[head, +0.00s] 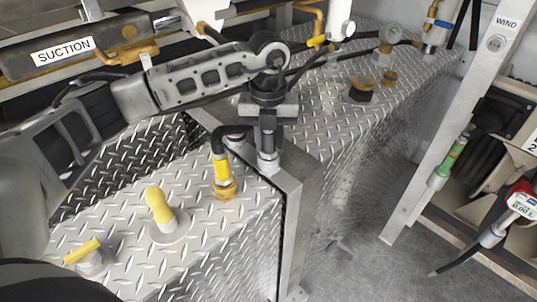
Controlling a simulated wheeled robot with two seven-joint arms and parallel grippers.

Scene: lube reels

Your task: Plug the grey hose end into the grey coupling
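My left arm reaches in from the left. Its gripper (268,128) points down over the near corner of the checker-plate tank top, with its fingers closed around a dark upright piece that looks like the grey hose end. Directly below the fingers is a light grey cylindrical fitting (268,158) at the corner, which looks like the grey coupling. The two are in line, and from this angle I cannot tell if they touch or how far one is inside the other. The fingers and wrist hide most of the hose end. My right gripper is not in view.
Left of the gripper, a black elbow hose with a yellow sleeve (221,167) sits on a brass fitting. A yellow-capped fitting (160,207) and a yellow-handled valve (87,254) stand nearer. A metal post (455,110) rises at right. The floor (360,240) between is clear.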

